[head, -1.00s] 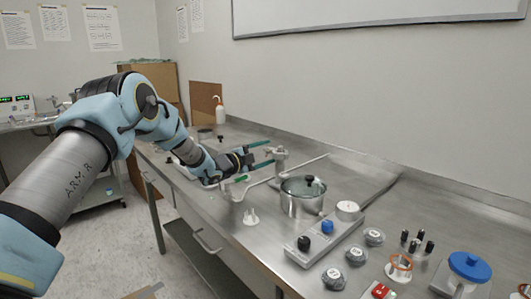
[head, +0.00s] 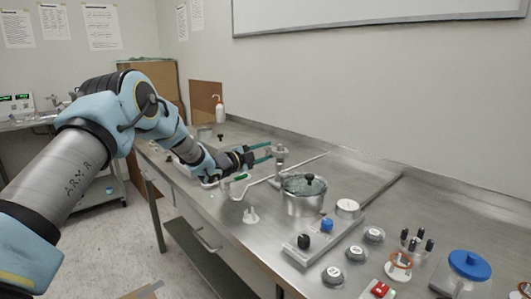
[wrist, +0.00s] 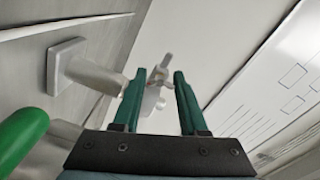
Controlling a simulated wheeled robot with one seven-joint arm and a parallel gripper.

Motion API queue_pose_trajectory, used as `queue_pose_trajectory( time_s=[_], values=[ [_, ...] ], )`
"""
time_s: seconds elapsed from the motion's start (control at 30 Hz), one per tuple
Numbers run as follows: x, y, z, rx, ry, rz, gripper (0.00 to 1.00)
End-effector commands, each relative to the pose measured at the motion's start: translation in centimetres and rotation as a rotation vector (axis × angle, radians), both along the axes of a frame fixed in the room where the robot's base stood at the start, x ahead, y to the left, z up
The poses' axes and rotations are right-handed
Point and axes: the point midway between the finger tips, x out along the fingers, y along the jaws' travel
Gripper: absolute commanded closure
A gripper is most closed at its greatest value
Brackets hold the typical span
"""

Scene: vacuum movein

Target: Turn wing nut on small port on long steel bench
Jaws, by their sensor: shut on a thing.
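The small port (head: 280,157) is a grey metal fitting standing on a pipe at the bench's far part, left of the pot. In the wrist view the port's pale pipe (wrist: 95,73) comes in from a block on the left. The wing nut (wrist: 157,77) shows small and grey between my green fingertips. My gripper (head: 267,152) reaches the port from the left, just above the bench, and is shut on the wing nut. It also shows in the wrist view (wrist: 160,82). The nut's exact grip contact is partly hidden by the fingers.
The long steel bench (head: 385,215) carries a lidded pot (head: 303,202) right of the port. A knob panel (head: 312,246) and several jars lie nearer. A green-ended handle (wrist: 22,135) is close to my gripper.

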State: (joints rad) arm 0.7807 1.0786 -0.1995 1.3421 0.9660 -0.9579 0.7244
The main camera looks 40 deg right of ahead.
Motion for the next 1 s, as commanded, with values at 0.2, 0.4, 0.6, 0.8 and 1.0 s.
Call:
queue_pose_trajectory(
  time_s=[0.2, 0.4, 0.6, 0.8, 1.0],
  values=[
    [-0.07, -0.06, -0.75, -0.005, -0.073, -0.002, 1.00],
    [-0.05, -0.04, -0.78, -0.011, -0.175, 0.000, 1.00],
    [0.01, -0.01, -0.69, -0.015, -0.269, 0.000, 1.00],
    [0.01, 0.01, -0.33, -0.016, -0.317, 0.000, 1.00],
    [0.01, 0.02, -0.13, -0.015, -0.321, 0.000, 1.00]
  ],
)
